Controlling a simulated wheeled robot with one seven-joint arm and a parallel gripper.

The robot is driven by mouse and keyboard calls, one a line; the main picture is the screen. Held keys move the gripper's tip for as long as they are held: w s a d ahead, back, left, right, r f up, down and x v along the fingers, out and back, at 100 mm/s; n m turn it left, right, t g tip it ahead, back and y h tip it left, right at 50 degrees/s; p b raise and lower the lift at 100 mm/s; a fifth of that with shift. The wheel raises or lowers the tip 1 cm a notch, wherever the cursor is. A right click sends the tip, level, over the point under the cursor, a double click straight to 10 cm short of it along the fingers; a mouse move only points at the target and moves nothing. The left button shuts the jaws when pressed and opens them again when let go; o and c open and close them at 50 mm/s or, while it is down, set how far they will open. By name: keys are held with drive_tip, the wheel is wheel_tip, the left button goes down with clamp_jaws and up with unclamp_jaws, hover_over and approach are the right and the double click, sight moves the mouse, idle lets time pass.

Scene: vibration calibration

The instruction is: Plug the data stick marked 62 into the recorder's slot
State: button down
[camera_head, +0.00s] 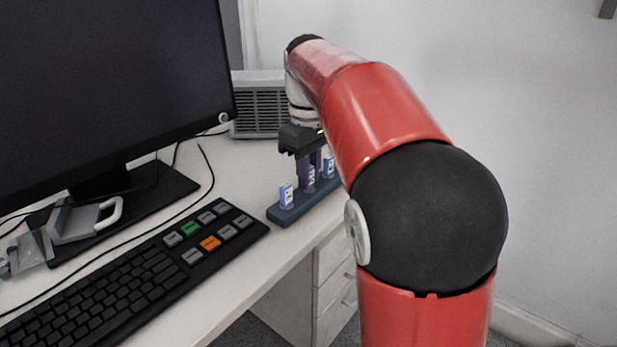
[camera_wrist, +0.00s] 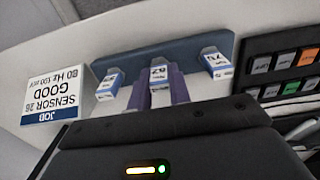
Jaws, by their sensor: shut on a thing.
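The data stick marked 62 (camera_wrist: 159,74) stands in the middle of a blue rack (camera_wrist: 190,52), its label facing the wrist camera. My gripper (camera_wrist: 158,84) has its purple fingers on both sides of this stick and is shut on it. In the head view my gripper (camera_head: 308,177) points down over the rack (camera_head: 281,217), and the stick still appears to be in its place. Its lower end is hidden. I cannot make out the recorder's slot in either view.
Other sticks flank it in the rack: one at the left (camera_wrist: 110,82), one at the right (camera_wrist: 215,63). A job card (camera_wrist: 55,95) reads SENSOR 26 GOOD. A keyboard (camera_head: 130,280), a monitor (camera_head: 110,90), a silver device (camera_head: 80,222) and a grey vented box (camera_head: 262,112) share the desk.

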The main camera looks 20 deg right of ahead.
drive_tip(key=shift+r+p, duration=0.55)
drive_tip(key=shift+p, duration=0.35)
idle(0.8)
drive_tip(key=shift+r+p, duration=0.4)
drive_tip(key=shift+r, duration=1.3)
